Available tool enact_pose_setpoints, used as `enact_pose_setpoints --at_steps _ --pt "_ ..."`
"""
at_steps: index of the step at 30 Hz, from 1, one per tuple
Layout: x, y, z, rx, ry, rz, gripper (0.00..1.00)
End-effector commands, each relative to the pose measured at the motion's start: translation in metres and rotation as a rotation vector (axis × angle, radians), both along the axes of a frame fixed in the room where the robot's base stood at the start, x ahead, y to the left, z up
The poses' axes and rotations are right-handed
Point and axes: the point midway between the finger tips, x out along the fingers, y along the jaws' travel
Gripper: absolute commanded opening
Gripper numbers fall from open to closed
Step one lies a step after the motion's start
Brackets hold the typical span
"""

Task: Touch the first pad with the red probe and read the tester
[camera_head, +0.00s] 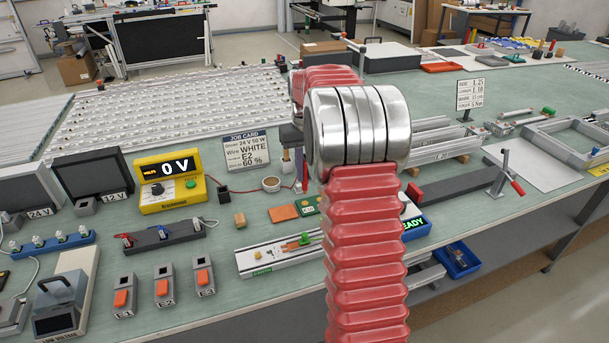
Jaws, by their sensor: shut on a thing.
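The yellow tester (171,181) stands left of centre on the green bench, and its display reads 0 V. My gripper (296,158) shows only in part, behind the silver joint and red sleeve of my arm. It is shut on the red probe (301,178), a thin red piece just left of my arm; its tip is hard to make out. A white fixture (290,253) with small parts lies below. Part of it is hidden by my arm, and I cannot tell which spot is the first pad.
A small orange plate (283,213) and a green board (307,205) lie near the fixture.

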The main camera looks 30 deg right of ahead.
Motion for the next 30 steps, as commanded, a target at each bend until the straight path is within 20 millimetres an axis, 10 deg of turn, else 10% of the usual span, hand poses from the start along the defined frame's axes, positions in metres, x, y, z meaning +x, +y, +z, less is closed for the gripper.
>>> enact_pose_setpoints --at_steps 30 --pt "0.0 0.0 0.018 0.0 -0.001 0.0 0.0"
